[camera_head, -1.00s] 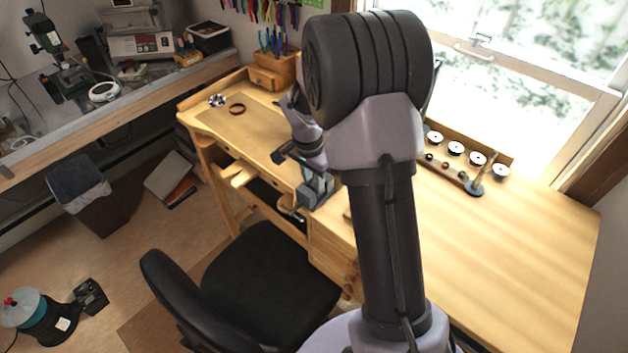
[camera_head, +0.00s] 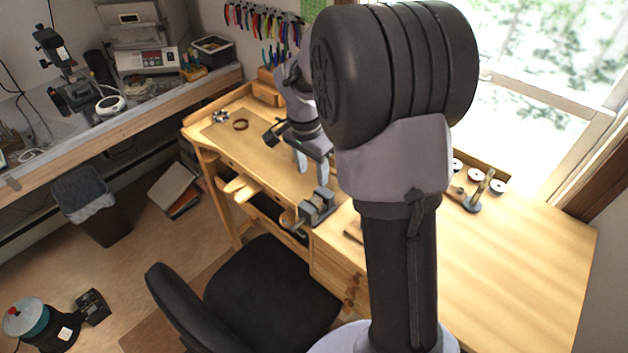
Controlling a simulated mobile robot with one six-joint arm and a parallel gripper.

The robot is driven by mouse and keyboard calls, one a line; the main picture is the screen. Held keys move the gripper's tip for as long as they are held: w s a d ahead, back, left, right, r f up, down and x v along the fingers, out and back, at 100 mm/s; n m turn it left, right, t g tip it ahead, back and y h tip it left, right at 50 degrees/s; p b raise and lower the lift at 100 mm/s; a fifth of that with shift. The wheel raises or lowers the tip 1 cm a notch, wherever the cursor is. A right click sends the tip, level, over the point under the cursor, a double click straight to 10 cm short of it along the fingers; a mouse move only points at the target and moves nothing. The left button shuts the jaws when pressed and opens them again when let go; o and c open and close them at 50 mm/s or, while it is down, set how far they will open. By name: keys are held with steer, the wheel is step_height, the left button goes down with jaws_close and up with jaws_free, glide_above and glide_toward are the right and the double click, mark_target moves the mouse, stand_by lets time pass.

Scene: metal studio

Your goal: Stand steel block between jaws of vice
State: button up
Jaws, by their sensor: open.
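The grey vice (camera_head: 316,209) is fixed at the front edge of the wooden bench, left of my arm. A grey upright shape shows at the top of the vice, but I cannot tell whether it is the steel block or part of a jaw. My gripper (camera_head: 312,167) is open, with its two fingers pointing down above the bench. It is behind and above the vice, apart from it. No block shows clearly between the fingers. My large arm link hides much of the middle of the bench.
A brown ring (camera_head: 240,125) and a small shiny object (camera_head: 220,116) lie at the bench's left. Round white-topped pieces (camera_head: 498,186) and a small stand (camera_head: 478,194) are at the right rear. A black chair (camera_head: 262,290) stands in front. The bench's right side is clear.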

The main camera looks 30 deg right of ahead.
steer(key=s+a+r+n+t, duration=0.2)
steer(key=s+a+r+n, duration=0.1)
steer(key=s+a+r, duration=0.4)
steer(key=s+a+r+n+t+y, duration=0.1)
steer(key=s+a+r+n, duration=0.1)
steer(key=s+a, duration=0.3)
steer(key=s+a+r+n+t+y, duration=0.2)
steer(key=s+a+r+n, duration=0.1)
steer(key=s, duration=0.7)
steer(key=shift+s+a+r+n, duration=0.35)
steer(key=shift+a+n, duration=0.45)
steer(key=shift+a, duration=0.1)
step_height(320, 180, down, 12)
steer(key=b, duration=1.2)
steer(key=shift+r, duration=0.15)
